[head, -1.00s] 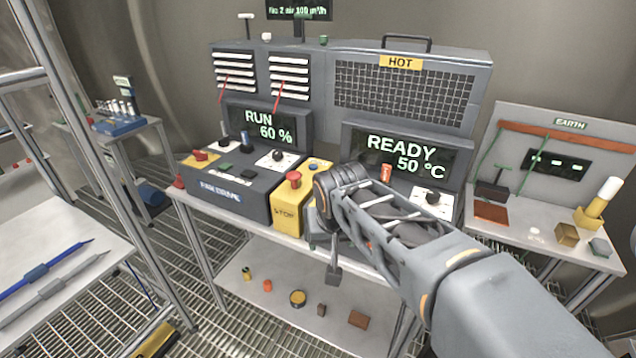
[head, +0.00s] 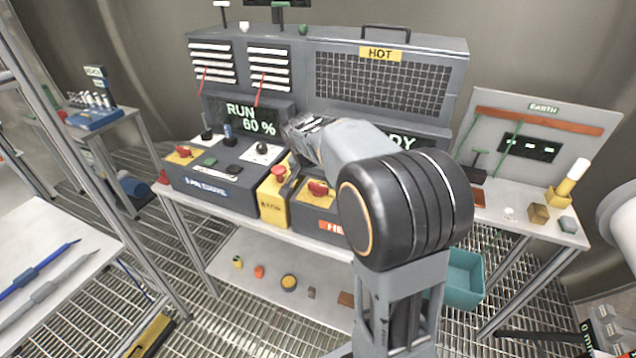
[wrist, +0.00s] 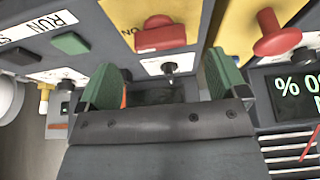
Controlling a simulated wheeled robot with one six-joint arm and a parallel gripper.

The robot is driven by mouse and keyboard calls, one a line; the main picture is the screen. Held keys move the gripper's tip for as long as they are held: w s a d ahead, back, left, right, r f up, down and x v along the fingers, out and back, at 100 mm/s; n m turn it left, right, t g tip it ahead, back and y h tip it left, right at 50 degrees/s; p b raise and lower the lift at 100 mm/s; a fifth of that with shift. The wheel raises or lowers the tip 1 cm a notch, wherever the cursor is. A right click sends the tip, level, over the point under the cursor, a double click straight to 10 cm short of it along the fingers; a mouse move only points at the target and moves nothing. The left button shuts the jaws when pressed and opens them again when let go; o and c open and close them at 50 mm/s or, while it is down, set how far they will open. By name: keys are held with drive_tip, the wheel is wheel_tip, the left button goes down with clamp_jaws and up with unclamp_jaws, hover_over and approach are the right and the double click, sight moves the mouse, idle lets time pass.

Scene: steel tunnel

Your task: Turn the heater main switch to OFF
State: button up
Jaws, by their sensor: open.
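The heater main switch is a red knob (head: 318,188) on a yellow plate, on the front of the dark box right of the emergency stop. In the wrist view the red knob (wrist: 160,34) sits near the top middle, with "ON" lettering beside it. My gripper (wrist: 163,66) is open and empty, its two green-padded fingers apart. A white plate with a small black knob (wrist: 170,68) shows between them. The red switch lies beyond the fingertips, apart from them. In the head view my arm covers much of the heater box, and the fingers cannot be made out.
A red emergency stop (head: 278,171) on a yellow box stands just left of the heater box; it also shows at the right of the wrist view (wrist: 277,35). The fan drive box (head: 215,185) is further left. A teal bin (head: 462,278) is low on the right.

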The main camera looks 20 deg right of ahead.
sight(318, 185)
drive_tip(key=shift+p+x, duration=0.3)
drive_tip(key=shift+x, duration=2.2)
drive_tip(key=shift+c, duration=0.4)
drive_tip(key=c, duration=0.9)
drive_tip(key=shift+o, duration=0.2)
